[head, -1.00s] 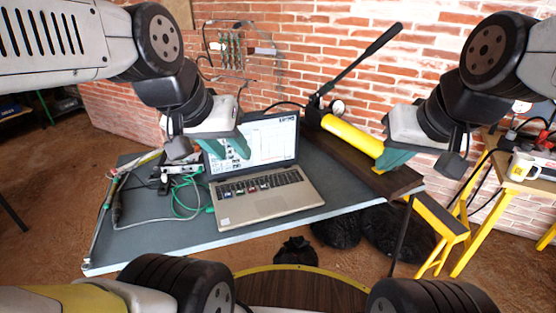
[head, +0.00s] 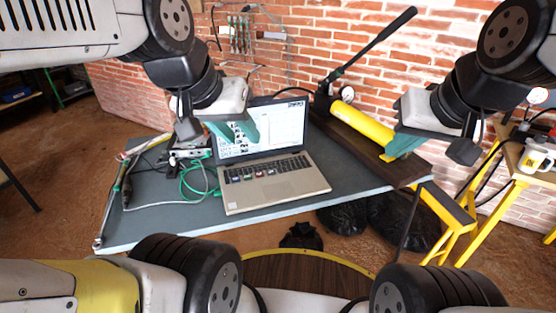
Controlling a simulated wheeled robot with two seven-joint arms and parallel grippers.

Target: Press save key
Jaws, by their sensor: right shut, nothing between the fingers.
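An open laptop (head: 275,190) stands on the grey table, its screen (head: 280,128) lit with charts. Several coloured caps, some red and some green, lie along the front of its keyboard (head: 266,170); their labels are too small to read, so I cannot tell which is the save key. My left gripper (head: 238,136) is in front of the screen's left part, above the keyboard's back edge, apart from the keys. Its green fingers are spread, with nothing seen between them. My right gripper (head: 390,157) is shut and empty, in front of the yellow cylinder, right of the laptop.
The grey table (head: 150,225) has free room at its front left. Green and grey cables (head: 192,185) lie left of the laptop. A yellow hand pump (head: 358,122) with a long black lever (head: 375,47) lies on a dark beam at the right. A brick wall stands behind.

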